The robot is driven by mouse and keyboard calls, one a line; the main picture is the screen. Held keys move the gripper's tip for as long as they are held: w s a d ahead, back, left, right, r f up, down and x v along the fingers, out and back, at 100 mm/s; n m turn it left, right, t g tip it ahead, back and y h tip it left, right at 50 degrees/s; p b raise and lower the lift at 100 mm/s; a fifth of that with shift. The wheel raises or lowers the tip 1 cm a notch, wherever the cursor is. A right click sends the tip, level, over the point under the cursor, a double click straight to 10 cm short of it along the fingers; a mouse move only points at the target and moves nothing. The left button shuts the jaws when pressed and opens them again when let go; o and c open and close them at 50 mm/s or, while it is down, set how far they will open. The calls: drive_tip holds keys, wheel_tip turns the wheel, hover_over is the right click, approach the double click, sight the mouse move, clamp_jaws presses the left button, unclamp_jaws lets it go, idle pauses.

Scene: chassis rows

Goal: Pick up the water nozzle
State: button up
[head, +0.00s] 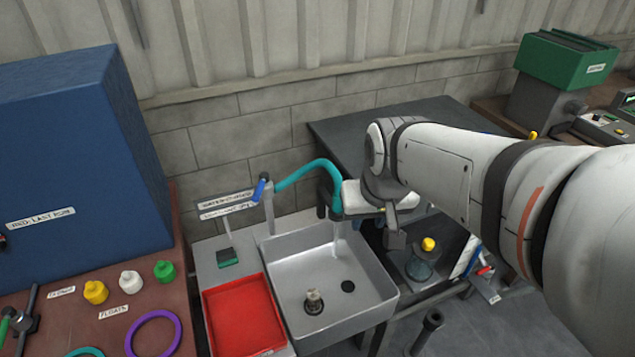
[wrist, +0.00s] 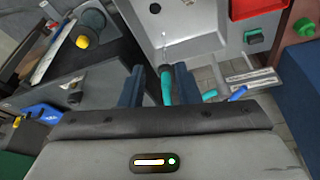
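The water nozzle (head: 337,203) is the teal end of a curved teal hose (head: 300,172), pointing down over the sink with a pale stream below it. In the wrist view the teal nozzle (wrist: 166,86) lies between the two dark blue fingers of my gripper (wrist: 158,76). In the head view my white hand partly hides the fingers.
The metal sink (head: 378,290) holds a small metal part (head: 313,301). A blue-handled tap (head: 260,190) and a sign (head: 228,196) stand behind. A red tray (head: 242,318) is left of the sink. A yellow-capped jar (head: 425,262) stands on the right.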

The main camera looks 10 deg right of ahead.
sight(334, 194)
drive_tip(key=o, duration=0.5)
drive_tip(key=w+f, duration=0.1)
drive_tip(key=w, duration=0.2)
drive_tip(key=w+f, duration=0.1)
drive_tip(key=w, duration=0.3)
drive_tip(key=w+f, duration=0.1)
drive_tip(key=w, duration=0.3)
drive_tip(key=shift+w+d, duration=0.1)
drive_tip(key=shift+w, duration=0.1)
drive_tip(key=shift+c, duration=0.2)
drive_tip(key=shift+m+t, duration=0.3)
drive_tip(key=w+f, duration=0.2)
drive_tip(key=w, duration=0.1)
drive_tip(key=w+f, duration=0.2)
drive_tip(key=w, duration=0.2)
drive_tip(key=w+f, duration=0.2)
drive_tip(key=w, duration=0.2)
drive_tip(key=shift+f, duration=0.1)
drive_tip(key=x, duration=0.3)
drive_tip(key=shift+s+p+x, duration=0.15)
drive_tip(key=shift+p+x, duration=0.45)
drive_tip(key=shift+x, duration=0.7)
drive_tip(key=shift+s+p+x, duration=0.15)
drive_tip(key=shift+p+x, duration=0.4)
drive_tip(key=shift+x, duration=0.75)
